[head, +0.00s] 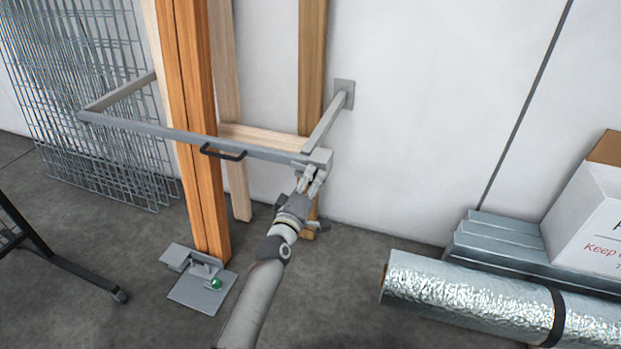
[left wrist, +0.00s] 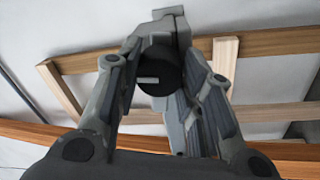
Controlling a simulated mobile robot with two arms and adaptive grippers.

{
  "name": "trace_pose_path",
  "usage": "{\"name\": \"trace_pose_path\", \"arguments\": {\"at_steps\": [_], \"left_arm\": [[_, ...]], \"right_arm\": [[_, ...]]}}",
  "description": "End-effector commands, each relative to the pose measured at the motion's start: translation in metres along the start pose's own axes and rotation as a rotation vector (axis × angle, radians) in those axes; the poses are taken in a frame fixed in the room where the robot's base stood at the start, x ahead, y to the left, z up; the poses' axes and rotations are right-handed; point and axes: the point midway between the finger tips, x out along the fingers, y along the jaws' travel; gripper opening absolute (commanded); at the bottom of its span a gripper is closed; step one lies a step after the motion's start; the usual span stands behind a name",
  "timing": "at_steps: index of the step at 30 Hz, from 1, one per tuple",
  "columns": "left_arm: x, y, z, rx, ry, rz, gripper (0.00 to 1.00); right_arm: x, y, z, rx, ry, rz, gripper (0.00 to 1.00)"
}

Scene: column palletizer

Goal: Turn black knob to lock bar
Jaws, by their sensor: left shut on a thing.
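The grey bar (head: 150,129) runs across the front of the orange wooden columns, with a black handle (head: 223,153) near its middle. Its right end meets a grey latch block (head: 320,158) on the arm that comes out from the wall. My left gripper (head: 312,178) is at this block. In the left wrist view the black round knob (left wrist: 160,74), with a pale mark on its face, sits between the two fingers of my left gripper (left wrist: 167,85). The fingers are shut on it. In the head view the knob is hidden by the gripper. My right gripper is not in view.
A metal plate with a green knob (head: 216,284) lies at the foot of the columns. Wire mesh panels (head: 90,90) lean at the left. A silver foil roll (head: 470,295) and a white box (head: 592,215) are at the right. The floor between is clear.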

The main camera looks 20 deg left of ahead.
Motion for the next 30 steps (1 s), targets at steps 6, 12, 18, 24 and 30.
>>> {"name": "trace_pose_path", "arguments": {"at_steps": [6,12,18,24,30], "left_arm": [[0.000,0.001,-0.001,-0.120,0.008,-0.001,0.00],[0.000,0.000,-0.001,-0.181,0.011,-0.001,0.00],[0.000,0.000,-0.001,-0.203,0.012,-0.001,0.00],[0.000,0.000,-0.001,-0.207,0.012,-0.001,0.00],[0.000,0.000,-0.001,-0.207,0.012,-0.001,0.41]], "right_arm": [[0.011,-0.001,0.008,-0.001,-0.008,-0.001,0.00],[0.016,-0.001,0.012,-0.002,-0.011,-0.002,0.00],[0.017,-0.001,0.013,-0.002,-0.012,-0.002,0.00],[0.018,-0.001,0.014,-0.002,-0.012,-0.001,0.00],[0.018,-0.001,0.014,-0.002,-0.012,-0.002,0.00]]}}
